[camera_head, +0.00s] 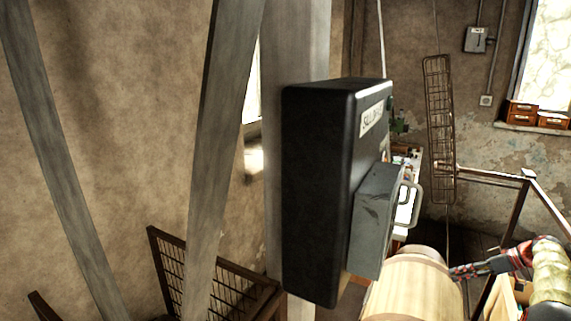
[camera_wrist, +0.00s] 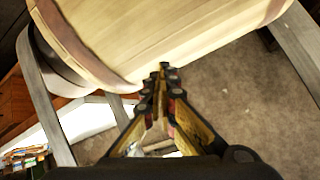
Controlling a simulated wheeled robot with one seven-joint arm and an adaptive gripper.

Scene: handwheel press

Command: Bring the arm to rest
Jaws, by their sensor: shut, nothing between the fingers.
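My gripper (camera_wrist: 164,72) shows in the wrist view with its two fingers closed together at the tips, nothing between them. The tips are close to a pale wooden drum (camera_wrist: 165,35) with a darker rim; I cannot tell whether they touch it. In the head view my gripper (camera_head: 459,272) is at the lower right, pointing left, just right of the wooden drum (camera_head: 415,288). My arm runs off from it to the right edge of that view.
A black box (camera_head: 318,190) with a grey handled case (camera_head: 378,220) stands mid-view by grey posts. A wire rack (camera_head: 438,130) hangs behind, near a railing (camera_head: 490,172). Wooden drawers (camera_head: 521,113) sit on the window sill. Brown floor (camera_wrist: 245,105) shows right of my gripper.

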